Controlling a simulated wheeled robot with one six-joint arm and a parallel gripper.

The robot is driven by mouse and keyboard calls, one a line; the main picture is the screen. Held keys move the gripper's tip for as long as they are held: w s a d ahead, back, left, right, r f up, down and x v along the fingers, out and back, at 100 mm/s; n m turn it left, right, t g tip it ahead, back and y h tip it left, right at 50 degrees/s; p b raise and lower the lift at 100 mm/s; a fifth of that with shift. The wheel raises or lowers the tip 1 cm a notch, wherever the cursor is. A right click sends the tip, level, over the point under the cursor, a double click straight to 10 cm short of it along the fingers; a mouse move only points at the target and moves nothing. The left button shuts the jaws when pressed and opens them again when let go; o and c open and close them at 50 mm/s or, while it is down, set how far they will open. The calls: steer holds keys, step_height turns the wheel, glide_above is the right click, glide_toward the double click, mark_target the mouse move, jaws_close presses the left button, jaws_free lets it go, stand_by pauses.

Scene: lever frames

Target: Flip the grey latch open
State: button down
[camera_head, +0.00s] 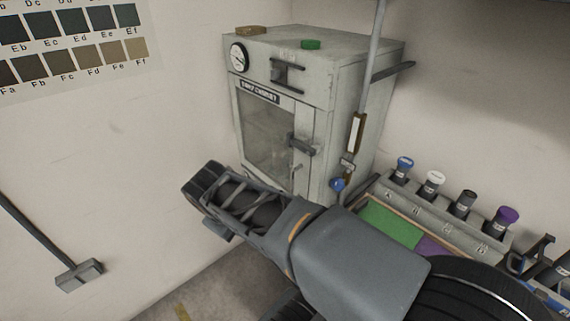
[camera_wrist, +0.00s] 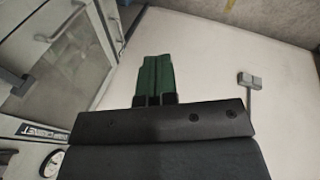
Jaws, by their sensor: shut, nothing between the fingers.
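The grey latch (camera_head: 302,144) sits on the right edge of the glass door of a pale grey cabinet (camera_head: 355,85). The door looks shut. In the wrist view, which shows the cabinet upside down, what looks like the latch (camera_wrist: 14,82) is at the left edge, partly cut off. My gripper (camera_head: 203,180) is in front of the cabinet, to the left of and below the latch, and apart from it. In the wrist view its green-padded fingers (camera_wrist: 153,78) are together with nothing between them, pointing at the bare wall and floor.
A dark bracket (camera_head: 288,75) is on the cabinet's upper panel, beside a round gauge (camera_head: 238,57). A grey wall lever (camera_head: 79,274) is at left.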

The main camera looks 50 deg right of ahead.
mark_target(300, 146)
steer(key=w+d+f+n+g+h+b, duration=0.1)
steer(key=d+f+n+g+h+b, duration=0.2)
steer(key=d+f+h+b, duration=0.45)
steer(key=w+d+f+n+g+h+b, duration=0.1)
steer(key=d+f+n+g+h+b, duration=0.2)
steer(key=d+b, duration=0.5)
steer(key=w+d+f+n+t+h+b, duration=0.2)
steer(key=w+d+n+h+b, duration=0.3)
steer(key=w+n+h+b, duration=0.4)
steer(key=w+f+h, duration=0.1)
steer(key=h, duration=0.3)
steer(key=shift+w+d+b, duration=0.35)
steer(key=shift+d, duration=0.05)
steer(key=a+r+x, duration=0.2)
steer(key=x, duration=1)
steer(key=shift+d+r+b, duration=0.25)
steer(key=shift+r+b, duration=0.05)
